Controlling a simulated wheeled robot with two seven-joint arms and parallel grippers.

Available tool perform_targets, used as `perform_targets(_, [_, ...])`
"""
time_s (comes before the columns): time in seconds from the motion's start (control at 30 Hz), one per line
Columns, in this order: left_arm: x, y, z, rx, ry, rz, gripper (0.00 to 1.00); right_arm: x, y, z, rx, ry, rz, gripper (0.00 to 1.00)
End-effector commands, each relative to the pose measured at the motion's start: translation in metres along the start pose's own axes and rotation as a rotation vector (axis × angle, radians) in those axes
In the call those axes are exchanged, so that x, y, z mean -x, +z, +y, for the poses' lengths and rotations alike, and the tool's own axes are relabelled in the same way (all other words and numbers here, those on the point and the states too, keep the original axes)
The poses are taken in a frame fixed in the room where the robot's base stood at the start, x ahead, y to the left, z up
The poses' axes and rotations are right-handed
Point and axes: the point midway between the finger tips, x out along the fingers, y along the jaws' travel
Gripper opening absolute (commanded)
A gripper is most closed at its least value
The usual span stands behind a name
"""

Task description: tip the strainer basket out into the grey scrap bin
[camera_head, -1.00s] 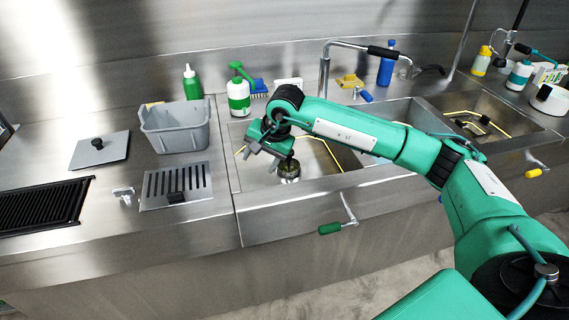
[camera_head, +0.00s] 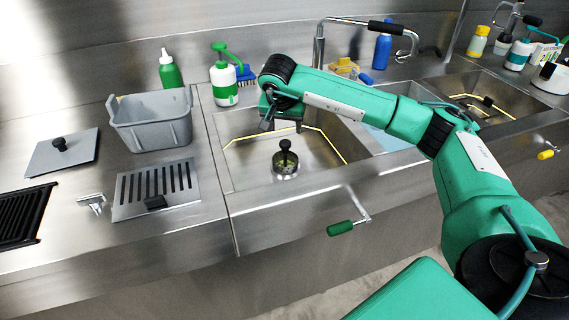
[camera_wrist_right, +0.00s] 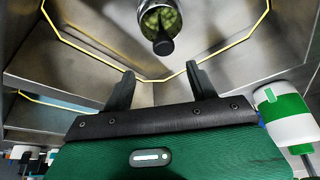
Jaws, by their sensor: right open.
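The strainer basket (camera_head: 285,168) stands upright at the bottom of the left sink bowl, with a black knob on top. In the right wrist view the basket (camera_wrist_right: 147,9) is a round metal cup with green bits in it, and its knob points toward the gripper. The grey scrap bin (camera_head: 153,136) sits on the counter left of the sink; its inside is mostly hidden. My right gripper (camera_wrist_right: 161,72) is open and empty, apart from the basket. In the head view the right gripper (camera_head: 271,117) is above the sink, behind the basket. My left gripper is not in view.
A curved faucet (camera_head: 318,45) rises behind the sink. A green-handled lever (camera_head: 342,229) juts from the front.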

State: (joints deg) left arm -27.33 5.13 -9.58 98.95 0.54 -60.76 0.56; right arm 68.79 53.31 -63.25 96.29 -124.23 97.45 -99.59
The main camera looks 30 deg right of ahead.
Motion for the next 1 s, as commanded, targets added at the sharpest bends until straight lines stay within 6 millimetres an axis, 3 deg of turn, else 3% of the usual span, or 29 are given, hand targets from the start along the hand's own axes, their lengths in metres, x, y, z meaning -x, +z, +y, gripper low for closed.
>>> perform_targets(0.3, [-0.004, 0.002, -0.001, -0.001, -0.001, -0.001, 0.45, -0.061, 0.001, 0.0, 0.0, 0.003, -0.004, 0.58])
perform_targets(0.57, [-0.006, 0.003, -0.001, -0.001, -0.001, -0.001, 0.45, -0.081, 0.002, -0.001, 0.0, 0.001, -0.003, 0.58])
perform_targets(0.83, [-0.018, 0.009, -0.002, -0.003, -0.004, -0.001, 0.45, -0.119, 0.005, -0.007, 0.0, 0.001, -0.003, 0.58])
perform_targets(1.0, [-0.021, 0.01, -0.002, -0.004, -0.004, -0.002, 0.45, -0.129, 0.004, -0.006, 0.0, 0.001, -0.002, 0.58])
